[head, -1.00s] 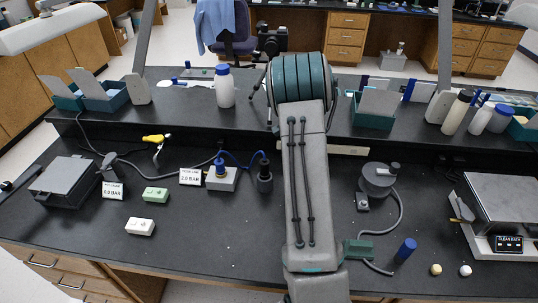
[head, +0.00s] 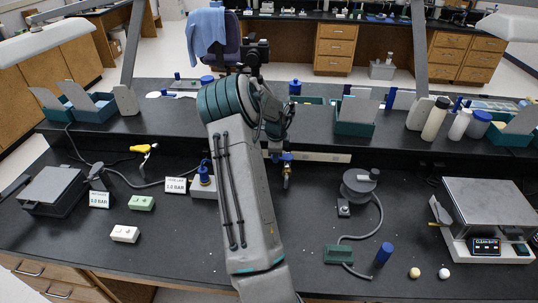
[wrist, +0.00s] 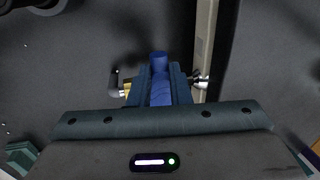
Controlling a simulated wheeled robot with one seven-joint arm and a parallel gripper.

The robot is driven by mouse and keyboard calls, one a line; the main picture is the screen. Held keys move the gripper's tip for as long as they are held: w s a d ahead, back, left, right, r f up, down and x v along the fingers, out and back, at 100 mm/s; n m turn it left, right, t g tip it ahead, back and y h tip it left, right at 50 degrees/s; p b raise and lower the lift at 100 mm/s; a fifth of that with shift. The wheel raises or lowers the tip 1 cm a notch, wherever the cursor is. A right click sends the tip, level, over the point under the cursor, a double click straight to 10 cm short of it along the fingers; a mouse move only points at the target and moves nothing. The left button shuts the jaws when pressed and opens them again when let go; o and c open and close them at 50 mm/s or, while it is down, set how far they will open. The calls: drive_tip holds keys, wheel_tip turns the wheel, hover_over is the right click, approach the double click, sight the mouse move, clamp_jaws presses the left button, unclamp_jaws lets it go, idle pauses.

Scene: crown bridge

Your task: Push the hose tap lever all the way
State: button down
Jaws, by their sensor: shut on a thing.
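The hose tap (head: 287,180) is a brass and metal fitting at the raised shelf's front, right of my arm in the head view. In the wrist view its brass body (wrist: 126,88) shows left of the jaws, with a dark outlet, and a chrome end meets the pale rail on the right. Its blue lever (wrist: 159,66) lies between my jaws. My gripper (wrist: 160,85) is shut on this lever. In the head view my wrist and the bench edge partly hide the lever, so its exact angle is hard to tell.
A yellow-handled tap (head: 140,149) stands at the left. A hot-plate box (head: 490,215) stands far right.

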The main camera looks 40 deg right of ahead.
drive_tip(key=shift+d+r, duration=0.1)
drive_tip(key=shift+r, duration=0.05)
drive_tip(key=c, duration=1.3)
unclamp_jaws()
drive_tip(key=shift+c, duration=0.2)
wheel_tip(320, 180, up, 13)
drive_tip(key=s+a+b, duration=0.1)
drive_tip(key=a, duration=0.1)
drive_tip(key=shift+s+r, duration=0.2)
drive_tip(key=shift+s, duration=0.15)
drive_tip(key=shift+a, duration=0.1)
